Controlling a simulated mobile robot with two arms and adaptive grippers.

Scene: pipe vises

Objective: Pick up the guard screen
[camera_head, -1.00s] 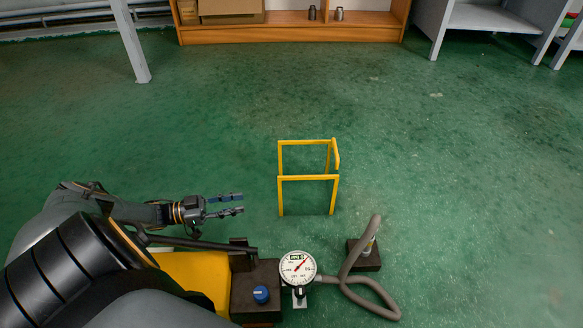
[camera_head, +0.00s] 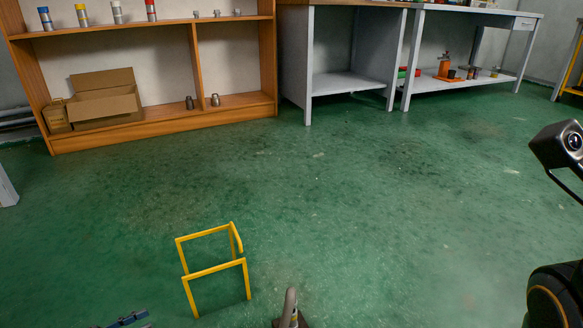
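The guard screen appears to be the yellow frame of thin bars (camera_head: 214,270), standing upright on the green floor at the lower left of the head view. Its sides are open and the floor shows through. The rest is cut off. Dark parts of my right arm show at the right edge, but its gripper is out of view.
A wooden shelf (camera_head: 165,140) with a cardboard box (camera_head: 104,102) and a grey workbench (camera_head: 340,85) stand at the back. The floor between is clear.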

